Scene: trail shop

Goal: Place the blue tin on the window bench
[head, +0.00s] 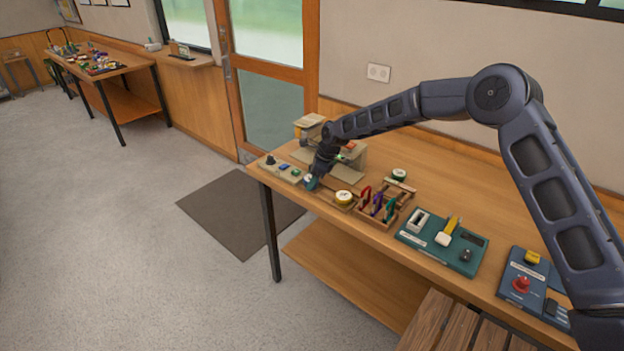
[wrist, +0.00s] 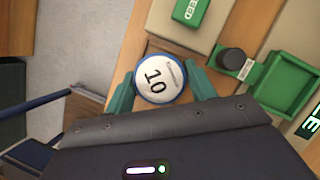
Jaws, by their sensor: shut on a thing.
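My gripper (wrist: 160,90) is shut on the blue tin (wrist: 158,78), a round tin with a blue rim and a white top marked 10. The teal fingers sit on either side of it in the wrist view. In the head view my gripper (head: 312,182) is at the left front of the near wooden workbench (head: 465,195); the tin is small there and mostly hidden. I cannot tell whether it touches the surface below. A wooden ledge (head: 205,61) runs under the window beyond the door. Nothing shows for certain which surface is the window bench.
A yellow tin (head: 344,197) and a green tin (head: 399,174) stand near my gripper, by a crate of coloured tools (head: 375,214). A teal panel (head: 440,242) and a blue panel (head: 530,283) lie right. A cluttered table (head: 125,65) stands far left.

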